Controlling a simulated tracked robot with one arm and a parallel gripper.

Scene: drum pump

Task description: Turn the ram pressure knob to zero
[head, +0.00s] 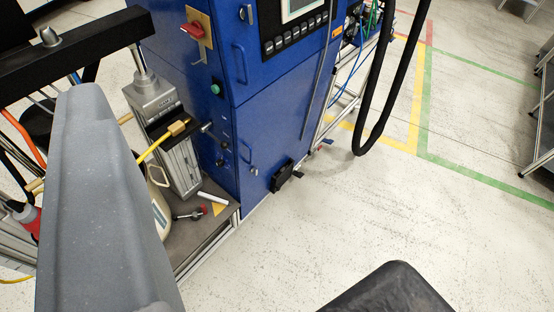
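The blue cabinet (270,110) of the drum pump stands at upper centre. Small dark knobs or fittings (220,162) sit low on its left side face, beside the ram column. They are too small to tell which is the ram pressure knob or where it points. A red rotary switch (193,30) on a yellow plate and a green button (215,88) are higher on that face. A large grey piece of mine fills the left foreground, and a black rounded piece cuts in at the bottom right. I cannot tell whether these are gripper fingers. Neither touches the cabinet.
The grey ram column (175,160) with a yellow hose (155,146) stands left of the cabinet. A black crossbeam (80,50) spans the upper left. A thick black hose (375,100) hangs right of the cabinet. The floor (340,220) in front is clear, with racks at far right.

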